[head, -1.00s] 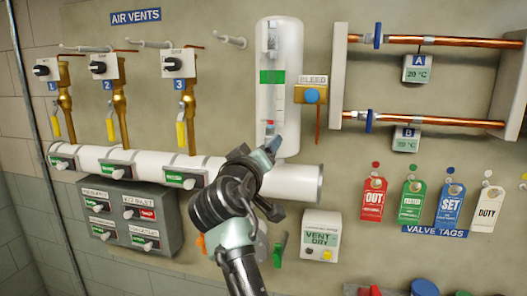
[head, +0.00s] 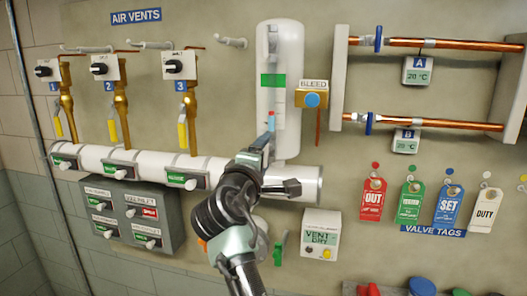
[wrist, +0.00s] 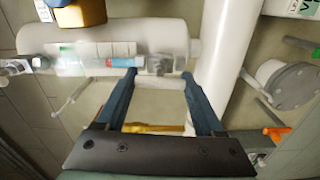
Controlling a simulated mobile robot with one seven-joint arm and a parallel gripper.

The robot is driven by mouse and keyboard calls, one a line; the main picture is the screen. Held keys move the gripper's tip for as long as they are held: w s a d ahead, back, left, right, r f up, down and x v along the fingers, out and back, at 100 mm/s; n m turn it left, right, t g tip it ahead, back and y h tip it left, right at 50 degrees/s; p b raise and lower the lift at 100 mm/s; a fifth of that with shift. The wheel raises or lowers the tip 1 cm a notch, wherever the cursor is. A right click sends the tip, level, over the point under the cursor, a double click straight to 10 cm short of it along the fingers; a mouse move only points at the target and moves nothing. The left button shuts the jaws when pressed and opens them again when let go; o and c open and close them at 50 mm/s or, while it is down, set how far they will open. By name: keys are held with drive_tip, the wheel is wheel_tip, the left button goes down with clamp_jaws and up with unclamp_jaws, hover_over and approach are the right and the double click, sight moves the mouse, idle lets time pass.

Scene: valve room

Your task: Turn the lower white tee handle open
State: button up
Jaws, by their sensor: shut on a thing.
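The lower white tee handle (wrist: 160,83) shows in the wrist view as a short white bar between my fingertips, beside a grey fitting (wrist: 160,65) at the lower end of the sight glass. My gripper (head: 267,138) is shut on this bar, one dark blue finger at each end in the wrist view. The sight glass (wrist: 90,58) runs along the cylinder. Its coloured sleeve lies close to the fingers.
A white horizontal pipe (head: 125,160) with several valves passes behind my wrist. The yellow BLEED block (head: 311,95) with a blue knob is just right of the cylinder. The VENT DRY box (head: 320,235) is lower right.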

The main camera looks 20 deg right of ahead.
drive_tip(key=shift+n, duration=0.6)
drive_tip(key=o, duration=1.4)
drive_tip(key=shift+s, duration=0.1)
drive_tip(key=b+v, duration=0.5)
drive_tip(key=v, duration=0.7)
drive_tip(key=shift+s+a+b, duration=0.25)
drive_tip(key=shift+a+b, duration=0.05)
drive_tip(key=shift+b, duration=0.1)
